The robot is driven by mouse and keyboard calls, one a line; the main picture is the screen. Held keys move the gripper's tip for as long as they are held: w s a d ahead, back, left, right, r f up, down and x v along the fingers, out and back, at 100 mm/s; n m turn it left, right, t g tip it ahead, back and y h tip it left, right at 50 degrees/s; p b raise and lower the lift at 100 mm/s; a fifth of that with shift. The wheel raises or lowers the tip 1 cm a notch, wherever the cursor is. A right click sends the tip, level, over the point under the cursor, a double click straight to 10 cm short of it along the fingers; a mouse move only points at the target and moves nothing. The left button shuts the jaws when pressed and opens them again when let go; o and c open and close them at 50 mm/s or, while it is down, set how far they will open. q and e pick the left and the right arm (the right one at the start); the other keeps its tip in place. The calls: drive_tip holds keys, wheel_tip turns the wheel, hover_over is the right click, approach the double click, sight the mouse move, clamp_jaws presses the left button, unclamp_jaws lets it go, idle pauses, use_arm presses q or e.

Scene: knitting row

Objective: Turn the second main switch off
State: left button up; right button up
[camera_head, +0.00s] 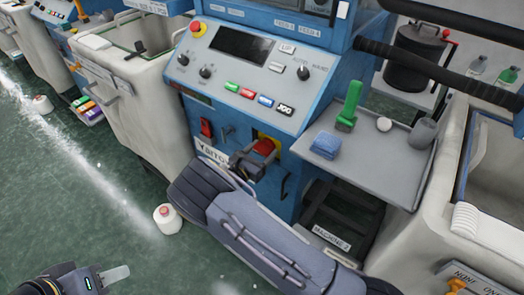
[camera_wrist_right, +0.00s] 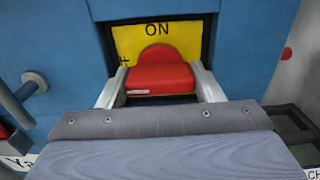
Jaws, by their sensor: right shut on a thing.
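The main switch is a red handle (camera_head: 264,147) on a yellow plate (camera_wrist_right: 127,42), low on the front of the blue machine. In the right wrist view, the red handle (camera_wrist_right: 160,80) lies crosswise below the word ON. My right gripper (camera_head: 254,152) is shut on the handle, with one finger on each side of it; in the wrist view both fingers (camera_wrist_right: 160,72) flank it. A label reading MACHINE 2 (camera_head: 330,236) is at the machine's foot. My left gripper (camera_head: 115,273) is at the bottom left, away from the machine; its opening is unclear.
Above the switch is a control panel (camera_head: 237,75) with knobs and coloured buttons. A grey side shelf (camera_head: 385,160) holds a green brush (camera_head: 349,105) and a blue cloth (camera_head: 325,146). A white yarn cone (camera_head: 167,219) stands on the green floor. Pale bins flank the machine.

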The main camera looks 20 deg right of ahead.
drive_tip(key=o, duration=0.7)
drive_tip(key=v, duration=0.7)
drive_tip(key=shift+s+a, duration=0.25)
drive_tip(key=shift+a, duration=0.05)
